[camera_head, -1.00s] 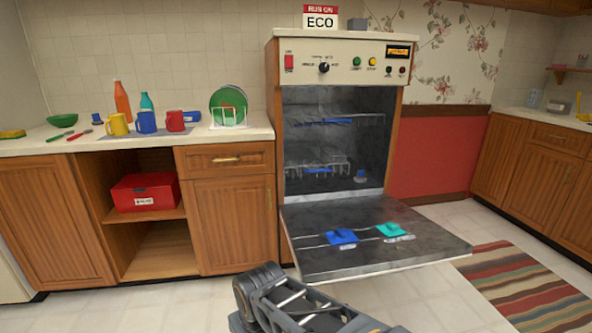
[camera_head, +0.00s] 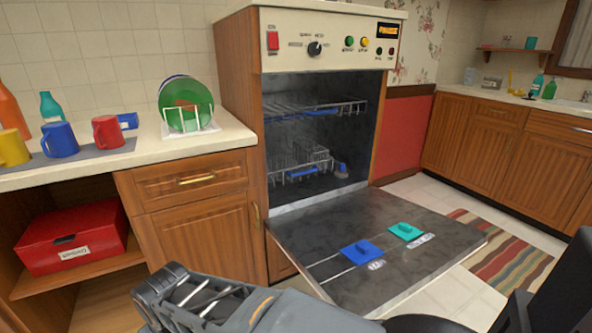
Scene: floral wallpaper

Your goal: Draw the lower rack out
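The dishwasher (camera_head: 230,75) stands with its door (camera_head: 400,265) folded down flat. The lower rack (camera_head: 300,163) is a grey wire rack inside the tub, with blue parts low at its front. The upper rack (camera_head: 315,106) is also inside, above it, with a blue strip at its front. My arm shows in the lower foreground, left of the door and well apart from the racks. I cannot make out my gripper's fingertips, so whether it is open or shut is unclear.
A blue piece (camera_head: 362,251) and a teal piece (camera_head: 405,231) lie on the open door, with labels beside them. A counter with mugs (camera_head: 60,140) and a green plate in a rack (camera_head: 185,105) is at left. A striped rug (camera_head: 500,255) lies right of the door.

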